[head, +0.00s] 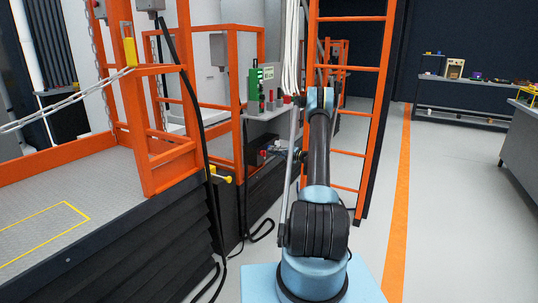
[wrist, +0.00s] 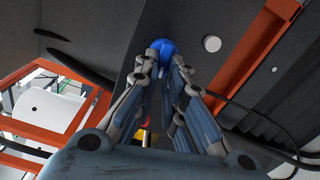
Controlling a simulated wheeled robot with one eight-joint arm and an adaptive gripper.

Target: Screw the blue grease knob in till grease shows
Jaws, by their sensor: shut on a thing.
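The blue grease knob (wrist: 163,46) shows at the upper middle of the wrist view, against a dark grey surface. My gripper (wrist: 164,60) has its two fingers closed in on the knob from both sides. The fingertips cover the knob's sides, and its rounded blue top shows between and beyond them. The knob's threaded part and any grease are hidden. In the head view my arm reaches forward beside the lift, and I cannot make out the knob there.
A round light-grey disc (wrist: 211,43) and an orange beam (wrist: 255,55) lie right of the knob. In the head view, an orange ladder (head: 352,68) stands behind my arm, and the railed platform (head: 75,205) is at left. The floor (head: 455,200) at right is clear.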

